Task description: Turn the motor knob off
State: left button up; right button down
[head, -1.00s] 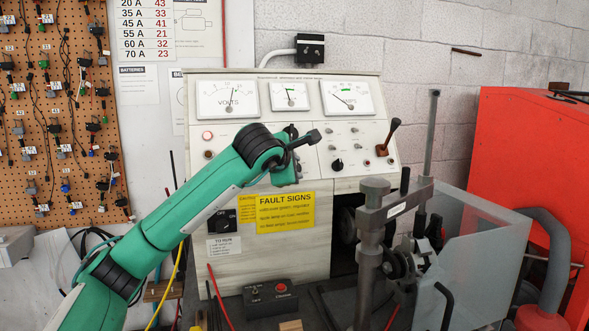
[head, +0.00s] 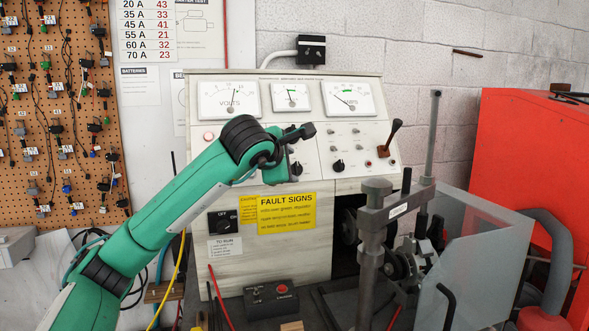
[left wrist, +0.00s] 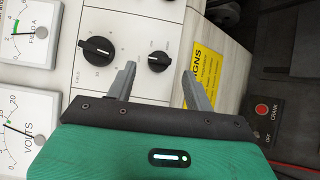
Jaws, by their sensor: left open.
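A black knob with an OFF label (head: 222,222) sits on the lower left of the test bench above a TO RUN card; I cannot read its motor label. In the left wrist view a small black knob (left wrist: 158,61) lies beyond and between my open left fingers, apart from them. A larger black knob (left wrist: 97,50) marked FIELD is beside it. My left gripper (left wrist: 159,78) is empty; in the head view its green hand (head: 277,173) is before the panel, fingertips hidden. My right gripper is not in view.
A yellow FAULT SIGNS card (head: 287,212) is below the hand. A crank box with a red button (head: 282,289) stands on the bench. A grey clamp post (head: 372,250) and a clear guard (head: 480,255) stand at right.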

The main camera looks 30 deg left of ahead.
pick_arm(q)
jog(key=v, duration=0.9)
jog(key=shift+s, duration=0.15)
